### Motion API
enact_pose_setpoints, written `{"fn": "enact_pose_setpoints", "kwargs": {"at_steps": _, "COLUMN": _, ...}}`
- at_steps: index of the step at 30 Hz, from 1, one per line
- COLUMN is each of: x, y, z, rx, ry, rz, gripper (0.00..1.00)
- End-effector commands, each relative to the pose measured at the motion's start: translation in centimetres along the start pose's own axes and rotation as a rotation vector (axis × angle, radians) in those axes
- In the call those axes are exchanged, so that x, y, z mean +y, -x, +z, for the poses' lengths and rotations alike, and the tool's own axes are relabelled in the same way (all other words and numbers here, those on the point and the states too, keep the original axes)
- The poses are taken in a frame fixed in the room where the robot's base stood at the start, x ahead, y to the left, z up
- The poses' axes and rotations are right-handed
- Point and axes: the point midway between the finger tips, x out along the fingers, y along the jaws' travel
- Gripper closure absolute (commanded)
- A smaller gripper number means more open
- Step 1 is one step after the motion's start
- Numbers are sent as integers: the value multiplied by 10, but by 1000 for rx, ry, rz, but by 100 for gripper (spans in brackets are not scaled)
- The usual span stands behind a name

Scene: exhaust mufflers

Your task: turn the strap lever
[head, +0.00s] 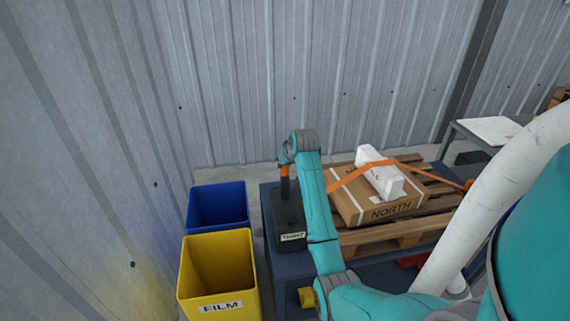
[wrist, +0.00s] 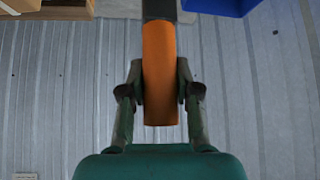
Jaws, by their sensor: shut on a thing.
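The strap lever has an orange grip (head: 285,171) on a dark shaft that rises from a dark box (head: 290,215) with a small white label. It stands about upright in the head view. My gripper (wrist: 160,88) is shut on the orange grip, one finger on each side; the grip (wrist: 158,60) fills the space between them in the wrist view. In the head view my arm hides most of the gripper and part of the box. An orange strap (head: 349,178) runs over a white block (head: 378,172) and a brown carton (head: 372,208) marked NORTH.
The carton lies on a wooden pallet (head: 410,231) right of my arm. A yellow bin (head: 216,275) marked FILM and a blue bin (head: 217,207) stand left of the dark box. A corrugated metal wall (head: 260,80) rises close behind. A grey table (head: 470,131) stands at the back right.

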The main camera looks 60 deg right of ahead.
Motion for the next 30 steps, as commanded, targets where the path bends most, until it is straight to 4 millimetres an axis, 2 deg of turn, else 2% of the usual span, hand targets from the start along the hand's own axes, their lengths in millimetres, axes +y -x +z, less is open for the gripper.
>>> {"fn": "enact_pose_setpoints", "kwargs": {"at_steps": 8, "x": 0, "y": 0, "z": -2, "rx": 5, "ry": 0, "rz": 1, "gripper": 100}}
{"fn": "enact_pose_setpoints", "kwargs": {"at_steps": 9, "x": 0, "y": 0, "z": -2, "rx": 5, "ry": 0, "rz": 1, "gripper": 58}}
{"fn": "enact_pose_setpoints", "kwargs": {"at_steps": 11, "x": 0, "y": 0, "z": -1, "rx": 4, "ry": 0, "rz": 1, "gripper": 44}}
{"fn": "enact_pose_setpoints", "kwargs": {"at_steps": 23, "x": 0, "y": 4, "z": -1, "rx": 4, "ry": 0, "rz": 1, "gripper": 42}}
{"fn": "enact_pose_setpoints", "kwargs": {"at_steps": 26, "x": 0, "y": 16, "z": -1, "rx": 5, "ry": 0, "rz": 1, "gripper": 42}}
{"fn": "enact_pose_setpoints", "kwargs": {"at_steps": 30, "x": 0, "y": 41, "z": -1, "rx": 6, "ry": 1, "rz": 1, "gripper": 42}}
